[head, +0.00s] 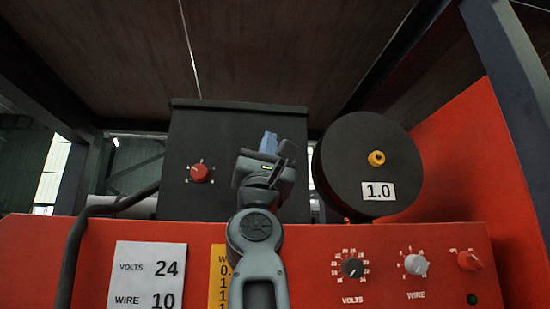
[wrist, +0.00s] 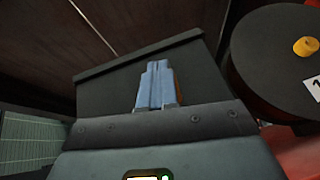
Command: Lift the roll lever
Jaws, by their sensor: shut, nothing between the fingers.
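No roll lever can be made out for certain in either view. My gripper (head: 268,142) is raised in front of the black box (head: 225,125), right of its red knob (head: 199,173). In the wrist view, my gripper's blue fingers (wrist: 155,70) are together and empty, pointing at the black box (wrist: 200,70). A small orange-red edge (wrist: 178,85) shows just right of the fingers, mostly hidden behind them; I cannot tell what it is.
A black wire spool (head: 350,150) marked 1.0 stands right of the box. Below is a red panel (head: 320,240) with a volts dial (head: 352,268), a wire dial (head: 416,264) and a red switch (head: 470,260). A dark cable (head: 75,245) hangs at left. A dark roof is overhead.

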